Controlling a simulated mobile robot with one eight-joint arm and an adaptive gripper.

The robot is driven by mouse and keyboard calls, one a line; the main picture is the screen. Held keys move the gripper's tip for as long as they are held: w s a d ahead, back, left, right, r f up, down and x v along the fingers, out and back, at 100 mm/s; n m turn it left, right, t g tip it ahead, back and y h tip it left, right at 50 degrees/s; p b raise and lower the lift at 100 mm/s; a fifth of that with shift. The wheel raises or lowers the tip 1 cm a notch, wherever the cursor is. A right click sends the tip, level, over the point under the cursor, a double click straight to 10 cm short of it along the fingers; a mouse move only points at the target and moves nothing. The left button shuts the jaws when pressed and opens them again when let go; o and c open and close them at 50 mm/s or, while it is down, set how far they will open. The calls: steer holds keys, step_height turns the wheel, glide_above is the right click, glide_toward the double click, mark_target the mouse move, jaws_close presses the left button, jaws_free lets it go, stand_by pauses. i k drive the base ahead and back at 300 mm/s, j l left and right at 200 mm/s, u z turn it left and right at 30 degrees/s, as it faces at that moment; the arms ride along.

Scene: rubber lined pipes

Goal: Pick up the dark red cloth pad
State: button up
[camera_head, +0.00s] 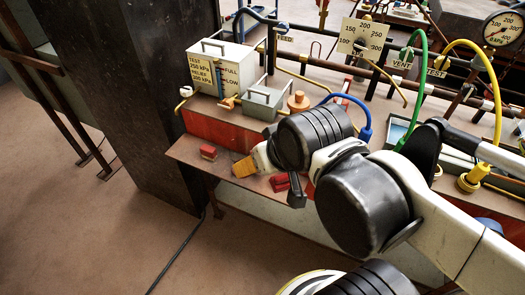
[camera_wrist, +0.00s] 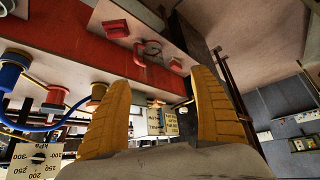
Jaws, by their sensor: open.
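A small dark red pad-like block (camera_head: 208,152) lies on the brown shelf (camera_head: 183,150) near its left end in the head view. Another red piece (camera_head: 280,183) lies on the shelf just beyond my gripper, partly hidden by it. I cannot tell for sure which is the cloth pad. My gripper (camera_head: 244,167), with yellow fingers, hangs over the shelf, to the right of the small block and apart from it. In the wrist view my gripper (camera_wrist: 160,95) is open, with nothing held between its fingers. A flat red block (camera_wrist: 116,29) shows beyond the fingertips there.
A white test box (camera_head: 221,68) and a grey handled box (camera_head: 263,102) stand on the bench behind. Blue, green (camera_head: 416,85) and yellow (camera_head: 488,75) hoses, pipes and gauges crowd the right. A dark column (camera_head: 140,90) stands left; open floor lies in front.

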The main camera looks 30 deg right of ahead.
mark_target(281, 183)
steer(key=i+j+z, duration=0.25)
steer(key=j, duration=0.2)
steer(key=j+z, duration=0.2)
steer(key=j, duration=0.25)
steer(key=i+j+z, duration=0.25)
steer(key=j, duration=0.25)
steer(key=k+l, duration=0.05)
steer(key=k, duration=0.05)
